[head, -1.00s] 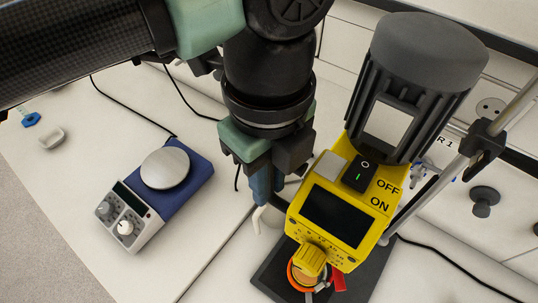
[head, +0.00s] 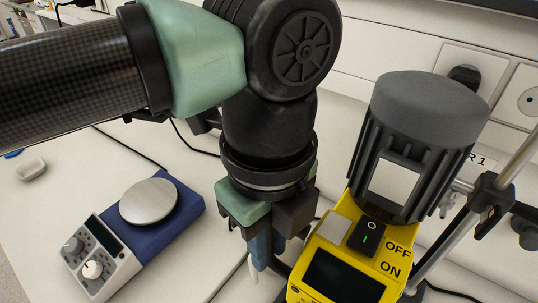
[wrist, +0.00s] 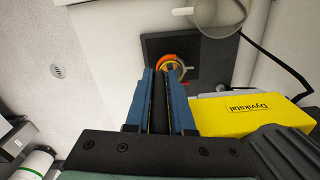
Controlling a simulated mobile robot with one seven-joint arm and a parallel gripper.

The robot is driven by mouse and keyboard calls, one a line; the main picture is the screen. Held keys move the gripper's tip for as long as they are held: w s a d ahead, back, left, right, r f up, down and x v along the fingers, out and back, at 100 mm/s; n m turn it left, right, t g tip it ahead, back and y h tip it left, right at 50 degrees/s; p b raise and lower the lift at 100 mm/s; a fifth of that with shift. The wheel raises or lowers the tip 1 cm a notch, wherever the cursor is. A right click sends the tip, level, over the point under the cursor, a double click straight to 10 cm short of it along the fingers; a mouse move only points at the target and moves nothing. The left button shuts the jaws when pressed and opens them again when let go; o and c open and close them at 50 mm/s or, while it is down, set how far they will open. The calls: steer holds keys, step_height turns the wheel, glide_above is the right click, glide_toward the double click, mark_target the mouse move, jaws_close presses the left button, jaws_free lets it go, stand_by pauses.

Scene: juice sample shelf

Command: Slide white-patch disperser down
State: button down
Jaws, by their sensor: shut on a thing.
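The disperser stands at the right in the head view, with a yellow body (head: 350,275) and a grey ribbed motor housing (head: 430,100) on top. A white patch (head: 395,183) shows on the housing. My gripper (head: 262,252) is at the left side of the yellow body, its fingertips partly hidden. In the wrist view, the blue fingers of my gripper (wrist: 168,85) are shut on a dark bar-like handle (wrist: 160,112) beside the yellow body (wrist: 255,113). The switch (head: 366,236) is beside the ON and OFF marks.
A dark base plate (wrist: 215,60) with an orange ring (wrist: 168,58) shows beyond the fingertips in the wrist view. A metal stand rod (head: 432,262) is right of the disperser. A blue and grey hotplate-like device (head: 175,228) stands at the left, with clear bench between.

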steer(key=shift+s+f, duration=0.15)
steer(key=shift+f, duration=0.15)
steer(key=c, duration=0.8)
jaws_free()
steer(key=shift+c, duration=0.2)
step_height(320, 180, up, 13)
steer(key=p, duration=0.7)
steer(key=shift+r, duration=0.1)
